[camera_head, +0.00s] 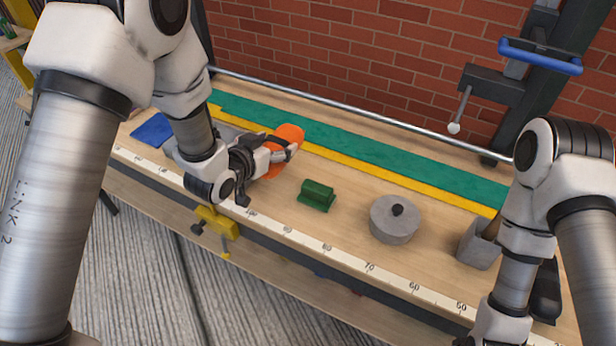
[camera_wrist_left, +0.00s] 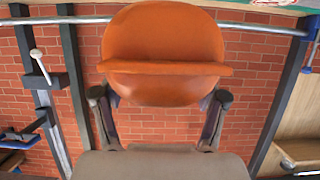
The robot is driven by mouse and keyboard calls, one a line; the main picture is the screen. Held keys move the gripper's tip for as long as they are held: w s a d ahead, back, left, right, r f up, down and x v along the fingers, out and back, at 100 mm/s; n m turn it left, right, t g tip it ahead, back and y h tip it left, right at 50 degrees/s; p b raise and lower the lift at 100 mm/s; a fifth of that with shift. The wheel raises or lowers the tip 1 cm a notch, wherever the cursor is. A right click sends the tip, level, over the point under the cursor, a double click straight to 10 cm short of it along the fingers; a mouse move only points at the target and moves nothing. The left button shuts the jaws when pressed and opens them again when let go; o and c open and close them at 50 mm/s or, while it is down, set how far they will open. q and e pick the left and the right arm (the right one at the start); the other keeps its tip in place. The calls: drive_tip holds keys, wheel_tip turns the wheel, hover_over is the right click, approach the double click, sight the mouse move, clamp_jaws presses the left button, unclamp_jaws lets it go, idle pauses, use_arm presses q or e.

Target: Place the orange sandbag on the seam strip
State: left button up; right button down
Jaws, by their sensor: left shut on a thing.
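The orange sandbag (camera_head: 290,133) is held by my left gripper (camera_head: 286,153) over the left part of the workbench. In the left wrist view the sandbag (camera_wrist_left: 163,45) is a rounded orange body with a ridge across it, between the two fingers (camera_wrist_left: 160,105). A long yellow strip (camera_head: 400,180) runs along the front edge of a green band (camera_head: 380,155) on the bench; the sandbag covers part of it in the head view. I cannot tell whether the sandbag touches the bench.
On the bench (camera_head: 265,205) are a green block (camera_head: 316,195), a grey round lidded weight (camera_head: 394,222), a grey box (camera_head: 478,248) and a blue flat piece (camera_head: 152,130). A metal rail (camera_head: 370,114) runs behind. A yellow clamp (camera_head: 217,224) grips the front edge.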

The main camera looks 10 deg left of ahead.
use_arm(q)
wheel_tip(320, 180, down, 9)
drive_tip(key=shift+w+f+p, duration=0.1)
drive_tip(key=shift+p, duration=0.25)
drive_tip(key=shift+w, duration=0.15)
drive_tip(key=shift+f, duration=0.15)
drive_tip(key=o, duration=1.8)
